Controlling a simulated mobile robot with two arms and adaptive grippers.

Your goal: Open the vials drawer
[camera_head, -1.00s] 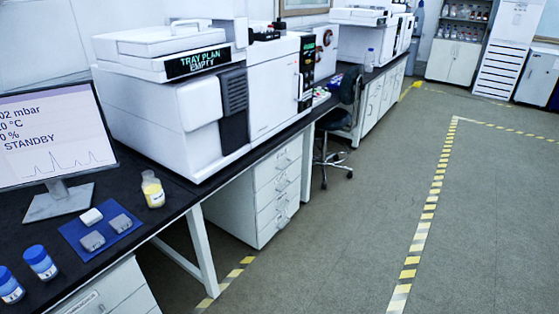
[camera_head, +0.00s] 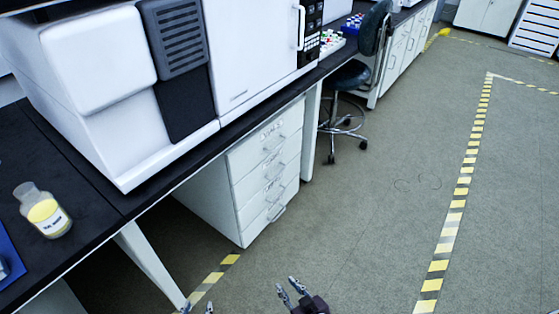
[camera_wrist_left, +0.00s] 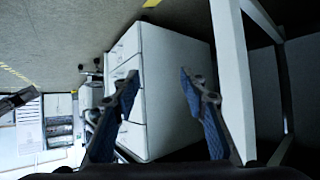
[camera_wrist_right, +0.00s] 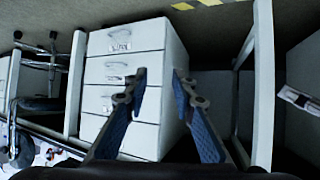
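A white drawer unit (camera_head: 270,168) with several stacked drawers stands under the black bench. All its drawers look shut, each with a bar handle and a small label. I cannot read which label says vials. The unit also shows in the left wrist view (camera_wrist_left: 170,50) and the right wrist view (camera_wrist_right: 150,37). My left gripper (camera_head: 202,306) is barely in the head view at the bottom edge; its wrist view shows it open and empty. My right gripper (camera_head: 290,288) is open and empty, in front of the unit and apart from it.
A black bench (camera_head: 95,185) carries a large white instrument (camera_head: 100,70) and a yellow-filled bottle (camera_head: 45,212). A white bench leg (camera_head: 150,262) stands left of the drawer unit. A stool (camera_head: 350,78) stands beyond it. The floor (camera_head: 380,220) to the right is clear.

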